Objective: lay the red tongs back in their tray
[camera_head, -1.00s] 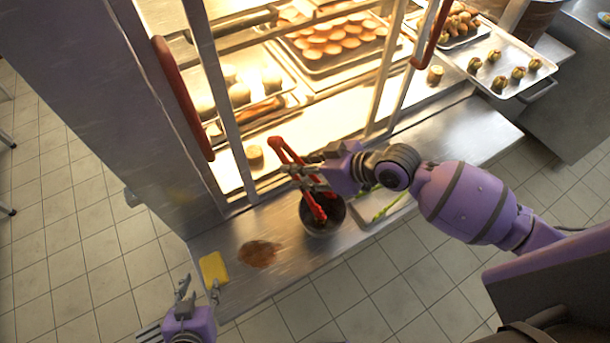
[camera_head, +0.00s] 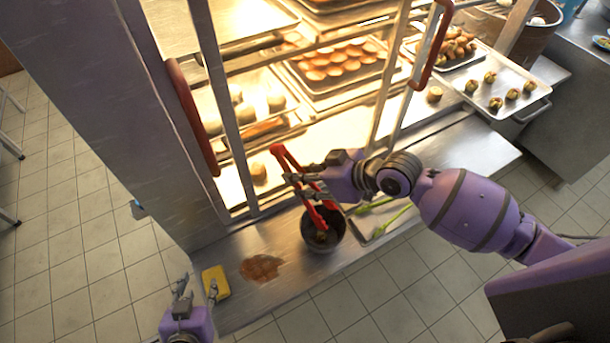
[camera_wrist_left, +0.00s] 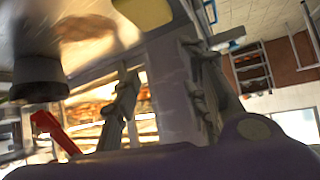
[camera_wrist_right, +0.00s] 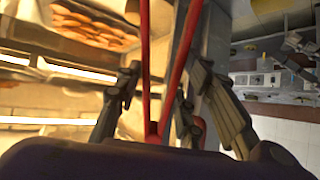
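The red tongs (camera_head: 287,163) slant down from the cabinet front, their lower end at the dark pot (camera_head: 323,232). In the right wrist view the tongs (camera_wrist_right: 146,50) run between the fingers. I cannot tell whether their lower end touches the pot. A shallow metal tray (camera_head: 361,232) is right of the pot, partly behind my right arm, with green utensils (camera_head: 392,221) in it. My left gripper (camera_head: 196,288) is open and empty near the yellow sponge (camera_head: 216,283). The left wrist view also shows the tongs (camera_wrist_left: 52,132).
A brown spill (camera_head: 262,267) lies on the steel counter left of the pot. The lit cabinet with red handles (camera_head: 190,112) stands behind, holding trays of buns (camera_head: 330,62). A food tray (camera_head: 500,85) juts out at right. The counter's front edge is open to the floor.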

